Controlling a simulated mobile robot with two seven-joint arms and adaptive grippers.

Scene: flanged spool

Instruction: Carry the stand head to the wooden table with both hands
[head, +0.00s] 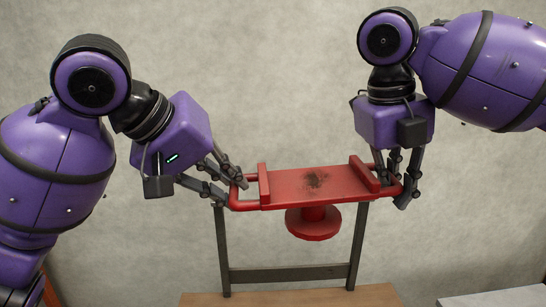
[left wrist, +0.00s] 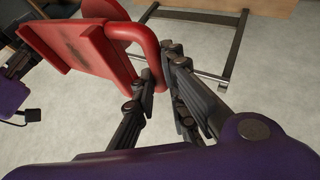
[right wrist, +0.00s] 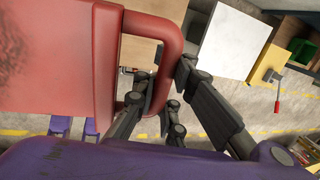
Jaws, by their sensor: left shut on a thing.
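The red stand head (head: 330,188) is a flat plate with a dark smudge, raised end bars, a loop handle at each end and a round flanged piece below. It hangs in the air, its right end slightly higher in the head view. My left gripper (head: 243,178) is shut on the left handle, which also shows in the left wrist view (left wrist: 146,38). My right gripper (head: 401,182) has its fingers on both sides of the right handle, seen in the right wrist view (right wrist: 172,45), and looks closed on it. A wooden tabletop (head: 290,298) shows at the bottom of the head view.
A grey metal frame (head: 290,273) with two uprights shows below and behind the stand head. A pale slab (head: 490,298) is at the lower right. The right wrist view shows a white surface (right wrist: 232,42), a yellow block (right wrist: 268,68) and green bins (right wrist: 300,50).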

